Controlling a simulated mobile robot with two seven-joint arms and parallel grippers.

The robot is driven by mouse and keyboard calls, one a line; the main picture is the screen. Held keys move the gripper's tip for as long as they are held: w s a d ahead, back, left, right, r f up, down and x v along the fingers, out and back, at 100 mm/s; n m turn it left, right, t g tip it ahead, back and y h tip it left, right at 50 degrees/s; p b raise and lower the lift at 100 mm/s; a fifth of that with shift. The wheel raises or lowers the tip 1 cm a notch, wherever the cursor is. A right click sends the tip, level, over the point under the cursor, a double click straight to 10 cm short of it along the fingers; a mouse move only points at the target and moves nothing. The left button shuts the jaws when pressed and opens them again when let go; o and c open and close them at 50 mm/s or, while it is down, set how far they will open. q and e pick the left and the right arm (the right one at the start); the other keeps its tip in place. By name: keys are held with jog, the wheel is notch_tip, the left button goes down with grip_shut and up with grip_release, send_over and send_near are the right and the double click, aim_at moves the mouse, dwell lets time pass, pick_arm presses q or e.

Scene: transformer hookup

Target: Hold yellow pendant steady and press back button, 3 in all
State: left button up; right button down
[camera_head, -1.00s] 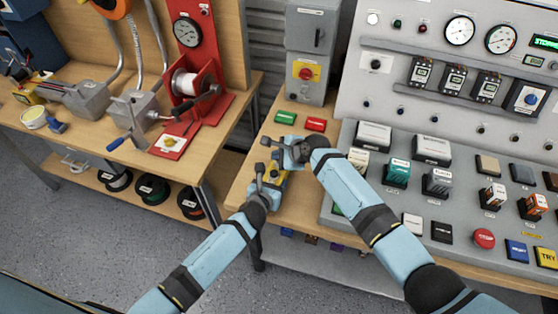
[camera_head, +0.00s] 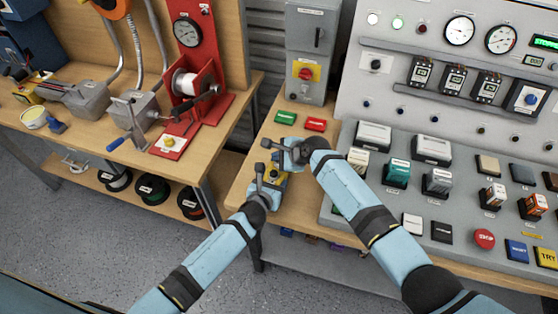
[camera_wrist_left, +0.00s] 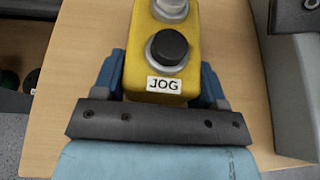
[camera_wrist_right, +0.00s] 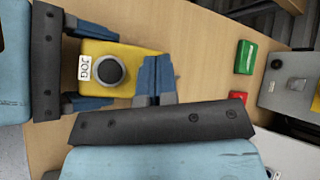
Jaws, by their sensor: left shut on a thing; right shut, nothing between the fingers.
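The yellow pendant (camera_head: 281,181) is low above the bench's left end, largely hidden by my grippers in the head view. In the left wrist view the pendant (camera_wrist_left: 138,65) has a JOG label, a black button (camera_wrist_left: 167,46) in a silver ring, and a grey round part cut off at the top edge. My left gripper (camera_wrist_left: 160,78) is shut on its sides. The black button (camera_wrist_right: 101,70) also shows uncovered in the right wrist view. My right gripper (camera_wrist_right: 155,78) is shut and empty, its fingertips over the pendant's other end. They hide the back button, so contact cannot be told.
A green block (camera_head: 286,117) and a red block (camera_head: 316,124) lie behind the grippers. A grey switch box (camera_head: 312,45) stands behind them. A gap separates the left bench (camera_head: 90,130).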

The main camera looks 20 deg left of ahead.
dwell(0.5)
jog(key=shift+r, duration=3.25)
jog(key=shift+r, duration=0.1)
dwell(0.4)
notch_tip(320, 180, up, 4)
jog(key=shift+f, duration=0.15)
jog(key=shift+f, duration=0.1)
jog(key=shift+f, duration=4.35)
